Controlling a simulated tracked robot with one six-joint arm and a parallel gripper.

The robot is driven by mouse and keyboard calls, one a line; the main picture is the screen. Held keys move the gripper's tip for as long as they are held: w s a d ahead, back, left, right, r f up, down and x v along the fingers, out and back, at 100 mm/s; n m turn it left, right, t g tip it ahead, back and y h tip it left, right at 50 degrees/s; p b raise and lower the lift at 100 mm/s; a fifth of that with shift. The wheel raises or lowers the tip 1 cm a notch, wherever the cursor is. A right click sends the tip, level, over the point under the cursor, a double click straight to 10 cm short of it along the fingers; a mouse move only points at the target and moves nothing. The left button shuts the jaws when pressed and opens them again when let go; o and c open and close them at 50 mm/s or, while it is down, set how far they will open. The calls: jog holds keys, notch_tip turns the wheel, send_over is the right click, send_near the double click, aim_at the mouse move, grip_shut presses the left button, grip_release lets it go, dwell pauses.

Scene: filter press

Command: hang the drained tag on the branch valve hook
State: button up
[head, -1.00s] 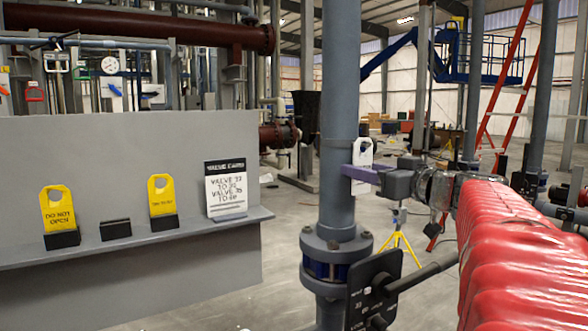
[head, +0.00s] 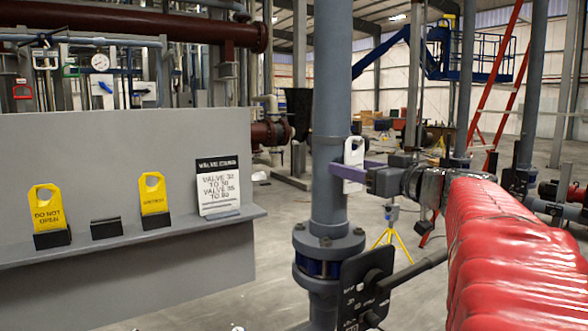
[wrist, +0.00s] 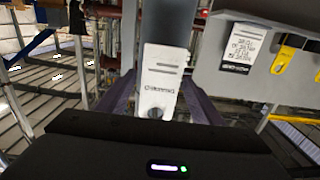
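A white tag (head: 354,165) with a hole at its top stands upright in my gripper (head: 362,170), beside the grey vertical pipe (head: 332,110). In the wrist view, where the scene appears upside down, the tag (wrist: 160,80) sits between my purple fingers (wrist: 160,98); its small print seems to read DRAINED. The tag hides the fingertips, but they appear closed on it. Below, a flanged valve (head: 328,258) carries a black plate (head: 367,290) and a lever (head: 415,268). I cannot make out the hook in either view.
A grey panel with a shelf (head: 130,243) stands left of the pipe. It bears yellow tags (head: 48,210) (head: 154,195), an empty black holder (head: 106,228) and a valve chart (head: 218,188). Open floor (head: 280,215) lies between panel and pipe.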

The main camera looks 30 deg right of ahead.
jog(key=shift+o, duration=0.3)
jog(key=s, duration=1.4)
jog(key=shift+d, duration=0.2)
jog(key=shift+w, duration=0.1)
